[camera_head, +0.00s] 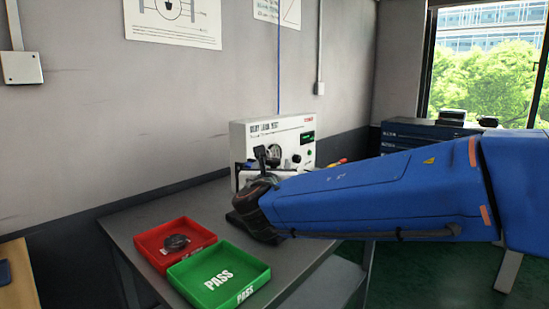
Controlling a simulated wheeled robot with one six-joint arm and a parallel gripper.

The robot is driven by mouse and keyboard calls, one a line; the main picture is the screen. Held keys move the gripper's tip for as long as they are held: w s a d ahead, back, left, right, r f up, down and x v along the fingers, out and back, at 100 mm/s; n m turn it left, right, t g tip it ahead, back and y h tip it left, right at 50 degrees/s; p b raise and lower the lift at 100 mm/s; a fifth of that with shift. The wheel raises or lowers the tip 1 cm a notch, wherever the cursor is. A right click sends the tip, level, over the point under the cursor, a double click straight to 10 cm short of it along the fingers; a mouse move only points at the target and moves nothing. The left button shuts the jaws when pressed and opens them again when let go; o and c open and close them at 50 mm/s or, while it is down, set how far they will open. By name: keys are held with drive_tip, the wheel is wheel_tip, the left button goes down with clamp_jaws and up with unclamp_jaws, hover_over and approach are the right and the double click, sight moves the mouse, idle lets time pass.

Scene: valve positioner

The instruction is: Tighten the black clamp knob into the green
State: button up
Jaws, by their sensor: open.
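The white leak test unit (300,138) stands at the back of the grey table against the wall. Its front has a round dial (274,153), a small green-lit display (307,138) and a small dark knob (296,158). I cannot tell whether this is the clamp knob, nor read any needle or green zone. My blue arm reaches in from the right and hides the unit's lower front. My gripper (265,158) shows as a small dark shape before the unit, beyond my dark wrist. It is open, with no held thing visible. Any contact is too small to tell.
A red tray (148,240) holding a dark round part (175,243) stands at the table's left. A green PASS tray (255,270) stands beside it, empty. Grey table top (150,212) is clear behind the trays. A blue cabinet (400,140) stands under the window.

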drive_tip(key=w, duration=0.9)
drive_tip(key=shift+w+d, duration=0.15)
drive_tip(key=shift+c, duration=0.7)
drive_tip(key=c, duration=0.9)
